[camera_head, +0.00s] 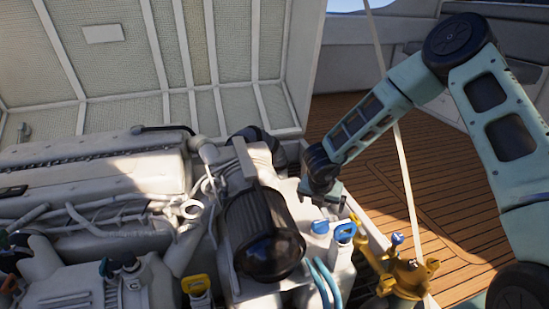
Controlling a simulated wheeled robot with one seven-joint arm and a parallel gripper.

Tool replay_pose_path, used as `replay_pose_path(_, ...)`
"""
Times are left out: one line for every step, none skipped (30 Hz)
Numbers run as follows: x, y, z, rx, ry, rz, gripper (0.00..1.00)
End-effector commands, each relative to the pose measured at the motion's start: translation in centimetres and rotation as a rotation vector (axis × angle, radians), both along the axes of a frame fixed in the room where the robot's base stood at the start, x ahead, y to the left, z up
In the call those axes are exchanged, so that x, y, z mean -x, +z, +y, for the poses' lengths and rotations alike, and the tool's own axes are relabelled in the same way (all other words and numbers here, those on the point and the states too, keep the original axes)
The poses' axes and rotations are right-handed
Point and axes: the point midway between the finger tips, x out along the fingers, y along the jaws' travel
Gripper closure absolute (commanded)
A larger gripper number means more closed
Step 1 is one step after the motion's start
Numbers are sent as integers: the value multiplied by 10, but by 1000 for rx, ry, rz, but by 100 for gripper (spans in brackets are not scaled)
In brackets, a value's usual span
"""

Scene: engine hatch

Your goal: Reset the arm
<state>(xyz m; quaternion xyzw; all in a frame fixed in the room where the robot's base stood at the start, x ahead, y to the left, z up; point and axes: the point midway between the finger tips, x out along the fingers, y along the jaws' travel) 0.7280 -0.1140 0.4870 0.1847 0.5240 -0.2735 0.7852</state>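My arm comes in from the right edge, bends at a dark round joint near the top right and slopes down to the left. My gripper (328,203) is at its end, low over the right side of the white engine, beside the black ribbed cylinder (262,235). A blue cap (320,227) and a blue-handled part (344,233) are just below the gripper. The fingers are small and dark here. I cannot tell whether they are open or touch anything.
The white engine (100,180) with pipes and hoses fills the left and middle. A raised hatch lid (110,70) stands behind it. A brass valve (405,277) sits at the lower right. A pale strut (403,165) slants down past my arm. Wooden deck (440,200) lies open to the right.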

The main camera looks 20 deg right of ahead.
Motion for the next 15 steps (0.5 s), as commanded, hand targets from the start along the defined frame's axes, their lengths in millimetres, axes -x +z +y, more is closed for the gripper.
replay_pose_path(0, 0, 0, 0, 0, 0, 0)
replay_pose_path(0, 0, 0, 0, 2, 0, 0)
replay_pose_path(-1, 3, 1, 9, 33, -5, 0)
replay_pose_path(-3, 6, 1, 19, 71, -10, 0)
replay_pose_path(-5, 10, 2, 32, 123, -16, 0)
replay_pose_path(-8, 17, 3, 58, 217, -26, 0)
replay_pose_path(-9, 24, 5, 85, 305, -32, 0)
replay_pose_path(-11, 31, 7, 116, 408, -39, 0)
replay_pose_path(-13, 42, 11, 166, 563, -47, 0)
replay_pose_path(-13, 52, 14, 209, 688, -50, 0)
replay_pose_path(-13, 61, 17, 256, 818, -52, 0)
replay_pose_path(-10, 73, 22, 320, 997, -48, 0)
replay_pose_path(-7, 82, 25, 372, 1128, -43, 0)
replay_pose_path(-2, 90, 28, 421, 1258, -36, 0)
replay_pose_path(5, 101, 31, 491, 1430, -22, 0)
